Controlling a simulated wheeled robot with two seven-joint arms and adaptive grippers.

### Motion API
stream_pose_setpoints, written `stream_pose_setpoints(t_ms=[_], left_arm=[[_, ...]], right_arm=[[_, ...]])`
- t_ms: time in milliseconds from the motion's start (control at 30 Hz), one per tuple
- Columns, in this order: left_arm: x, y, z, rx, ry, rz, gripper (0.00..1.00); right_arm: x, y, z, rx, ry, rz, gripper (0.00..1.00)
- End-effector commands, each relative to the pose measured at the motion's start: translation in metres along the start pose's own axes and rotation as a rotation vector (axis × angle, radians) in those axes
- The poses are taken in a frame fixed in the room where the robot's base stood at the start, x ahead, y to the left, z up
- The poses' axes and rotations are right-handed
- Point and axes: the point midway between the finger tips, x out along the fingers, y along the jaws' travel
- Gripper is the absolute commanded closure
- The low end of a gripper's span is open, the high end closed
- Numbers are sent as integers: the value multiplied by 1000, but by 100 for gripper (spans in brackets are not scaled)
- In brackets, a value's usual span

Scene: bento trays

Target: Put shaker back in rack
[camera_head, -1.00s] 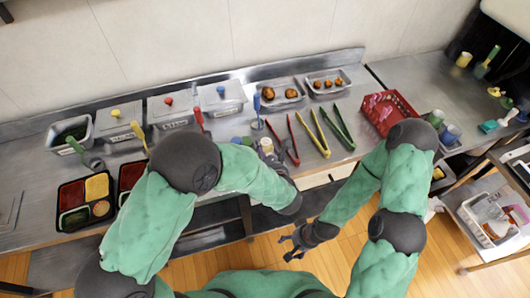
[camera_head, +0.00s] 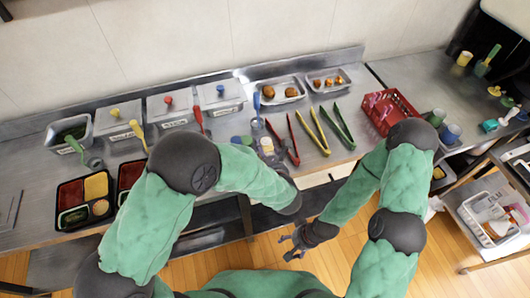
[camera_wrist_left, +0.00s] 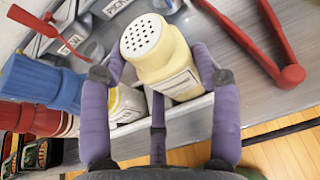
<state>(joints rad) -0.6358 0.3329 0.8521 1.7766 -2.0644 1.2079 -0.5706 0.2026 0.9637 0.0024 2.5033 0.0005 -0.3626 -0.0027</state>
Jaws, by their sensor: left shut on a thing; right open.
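The shaker (camera_wrist_left: 168,55) has a cream-yellow body, a label and a white top with holes. In the left wrist view it sits between the purple fingers of my left gripper (camera_wrist_left: 160,75), which is shut on it, and it looks tilted there. The shaker's pale top also shows in the head view (camera_head: 266,144) near the counter's front edge. The rack seems to be a grey metal rail (camera_wrist_left: 188,108) along that edge, mostly hidden. A blue container (camera_wrist_left: 42,80) and a red one (camera_wrist_left: 30,119) stand beside the shaker. My right gripper (camera_head: 294,243) is open and empty over the floor.
Red tongs (camera_head: 294,142), yellow tongs (camera_head: 317,135) and green tongs (camera_head: 343,128) lie right of the shaker. A red basket (camera_head: 390,113) stands further right. Lidded bins (camera_head: 172,108) and sauce trays (camera_head: 87,198) lie to the left. Food trays (camera_head: 282,91) are behind.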

Motion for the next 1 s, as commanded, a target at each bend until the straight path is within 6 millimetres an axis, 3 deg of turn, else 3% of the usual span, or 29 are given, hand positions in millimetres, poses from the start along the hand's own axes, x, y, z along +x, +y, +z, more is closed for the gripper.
stream_pose_setpoints(t_ms=[833, 933, 1000], left_arm=[[6, -1, -14, 0, -1, 0, 44], [6, -1, -14, 0, -1, 0, 12], [6, -1, -14, 0, 0, 0, 10]], right_arm=[[14, 5, 0, 0, 0, 0, 26], [14, 5, 0, 0, 0, 0, 26], [14, 5, 0, 0, 0, 0, 26]])
